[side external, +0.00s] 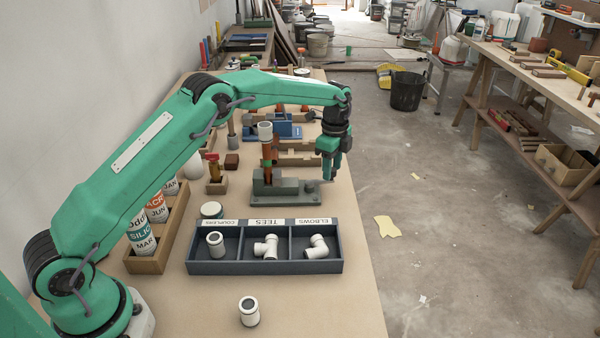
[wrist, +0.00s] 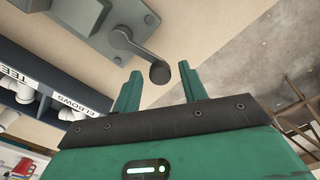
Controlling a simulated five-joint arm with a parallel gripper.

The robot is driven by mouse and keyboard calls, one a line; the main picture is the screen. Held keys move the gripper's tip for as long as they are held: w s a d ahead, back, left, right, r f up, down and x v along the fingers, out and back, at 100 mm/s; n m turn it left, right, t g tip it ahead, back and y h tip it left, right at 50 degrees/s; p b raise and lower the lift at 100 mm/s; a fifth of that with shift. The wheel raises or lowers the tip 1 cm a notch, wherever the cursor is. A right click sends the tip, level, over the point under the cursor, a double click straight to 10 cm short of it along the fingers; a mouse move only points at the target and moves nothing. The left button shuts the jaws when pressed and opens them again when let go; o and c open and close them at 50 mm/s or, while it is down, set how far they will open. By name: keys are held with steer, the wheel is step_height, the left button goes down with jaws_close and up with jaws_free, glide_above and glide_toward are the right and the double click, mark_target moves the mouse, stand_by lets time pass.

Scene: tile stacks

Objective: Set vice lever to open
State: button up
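The vice (side external: 262,199) is a grey-green block on the bench, with an upright orange-brown post and pale fitting at its left end. Its lever shows in the wrist view as a grey arm (wrist: 138,52) running from a round pivot to a dark knob (wrist: 160,74). My gripper (side external: 329,176) is at the vice's right end, pointing down. Its two green fingers are apart, and in the wrist view the knob appears in the gap between their tips (wrist: 158,70), with space on both sides. I cannot tell whether the knob is level with the tips.
A dark blue divided tray (side external: 265,267) of white pipe fittings stands in front of the vice. A wooden can rack (side external: 150,265) is at the left. A loose white coupler (side external: 249,312) stands at the front. The bench's right edge is close to my gripper.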

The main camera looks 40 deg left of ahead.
jaws_close()
steer(key=shift+w+a, duration=0.1)
steer(key=shift+a, duration=0.05)
steer(key=n, duration=0.1)
steer(key=a+n, duration=0.1)
steer(key=n, duration=0.1)
steer(key=shift+w+a, duration=0.25)
steer(key=shift+w, duration=0.1)
steer(key=a+n, duration=0.1)
steer(key=n, duration=0.2)
steer(key=shift+w+a, duration=0.1)
steer(key=shift+a, duration=0.1)
steer(key=a+n, duration=0.1)
steer(key=n, duration=0.1)
steer(key=a+n, duration=0.1)
steer(key=n, duration=0.1)
steer(key=shift+a+n, duration=0.2)
steer(key=shift+n, duration=0.2)
steer(key=n, duration=0.1)
steer(key=s+a+n, duration=0.1)
steer(key=n, duration=0.1)
steer(key=a+n, duration=0.1)
steer(key=n, duration=0.1)
steer(key=shift+s+a, duration=0.15)
steer(key=shift+s, duration=0.25)
